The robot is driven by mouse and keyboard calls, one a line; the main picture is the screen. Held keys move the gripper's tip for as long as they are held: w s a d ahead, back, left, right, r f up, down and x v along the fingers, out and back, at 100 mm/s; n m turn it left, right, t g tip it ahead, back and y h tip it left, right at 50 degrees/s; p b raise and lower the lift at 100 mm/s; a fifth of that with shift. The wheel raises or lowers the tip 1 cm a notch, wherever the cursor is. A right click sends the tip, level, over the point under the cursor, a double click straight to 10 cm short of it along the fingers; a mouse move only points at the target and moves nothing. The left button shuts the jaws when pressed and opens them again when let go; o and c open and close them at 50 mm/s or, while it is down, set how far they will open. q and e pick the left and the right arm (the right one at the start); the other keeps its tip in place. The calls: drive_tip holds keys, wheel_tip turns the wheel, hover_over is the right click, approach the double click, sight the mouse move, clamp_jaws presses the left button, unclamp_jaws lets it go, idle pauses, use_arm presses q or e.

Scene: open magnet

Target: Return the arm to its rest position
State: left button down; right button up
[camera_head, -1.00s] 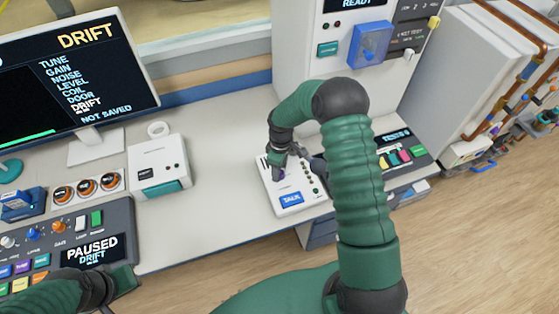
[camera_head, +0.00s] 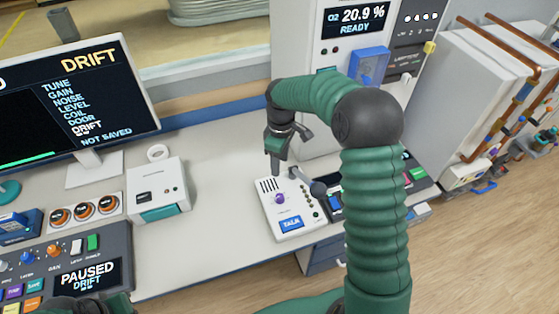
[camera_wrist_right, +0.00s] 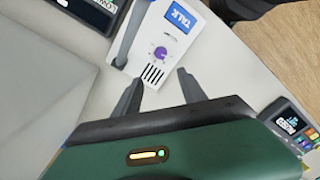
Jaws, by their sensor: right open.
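My right arm, green with dark joints, reaches over the desk in the head view. Its gripper (camera_head: 277,165) hangs just above the far edge of a white intercom box with a purple knob and a blue TALK button (camera_head: 291,224). In the right wrist view the two dark fingers (camera_wrist_right: 160,92) are spread apart with nothing between them. The intercom box (camera_wrist_right: 168,46) lies beyond the fingertips there, its slotted end nearest them. A bit of my left arm (camera_head: 95,304) shows at the bottom left of the head view; its fingertips cannot be made out.
A monitor (camera_head: 75,95) reading DRIFT stands at the left. A white box (camera_head: 157,188) and a control panel (camera_head: 60,265) sit on the desk. A tall white cabinet (camera_head: 305,60) with an O2 display stands behind my right arm. The desk between the white box and the intercom is clear.

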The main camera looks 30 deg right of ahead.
use_arm(q)
drive_tip(key=shift+d, duration=0.2)
use_arm(e)
drive_tip(key=s+a+m+t, duration=0.1)
drive_tip(key=s+a+m, duration=0.2)
drive_tip(key=s+a, duration=0.3)
drive_tip(key=s+a+m+t, duration=0.1)
drive_tip(key=s+a+m, duration=0.2)
drive_tip(key=s+a, duration=0.3)
drive_tip(key=s, duration=0.4)
drive_tip(key=shift+s+a+f+m+t, duration=0.15)
drive_tip(key=shift+s+f+m+t, duration=0.15)
drive_tip(key=shift+f+t, duration=0.1)
drive_tip(key=shift+s, duration=0.1)
use_arm(q)
drive_tip(key=shift+a, duration=0.35)
use_arm(e)
drive_tip(key=shift+a+r, duration=0.1)
drive_tip(key=shift+a, duration=0.25)
